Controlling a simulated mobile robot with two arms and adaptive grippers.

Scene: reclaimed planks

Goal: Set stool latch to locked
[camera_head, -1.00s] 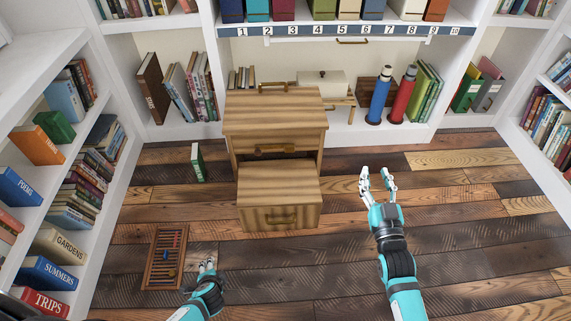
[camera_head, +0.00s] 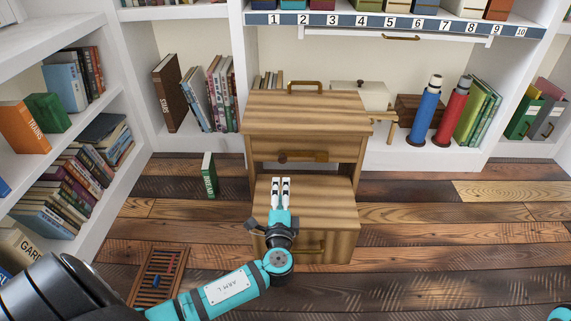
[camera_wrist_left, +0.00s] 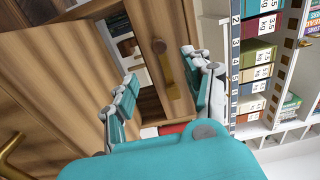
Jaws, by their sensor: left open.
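The wooden step stool (camera_head: 305,108) stands on the plank floor, with a lower step (camera_head: 325,205) at its front. Its latch (camera_head: 305,157), a brass-brown bar with a round pivot at its left end, lies horizontally across the front under the upper tread. My left gripper (camera_head: 280,183) is open and empty over the lower step, its fingertips just below the pivot end in the picture. In the left wrist view the latch (camera_wrist_left: 167,75) shows between the spread fingers, seemingly untouched. My right gripper is out of view; only a bit of that arm shows bottom right.
Brass handles sit on the stool's top (camera_head: 305,86) and lower step (camera_head: 297,248). A green book (camera_head: 209,176) stands on the floor to the left. An abacus (camera_head: 158,277) lies front left. Bookshelves enclose the back and sides; floor to the right is clear.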

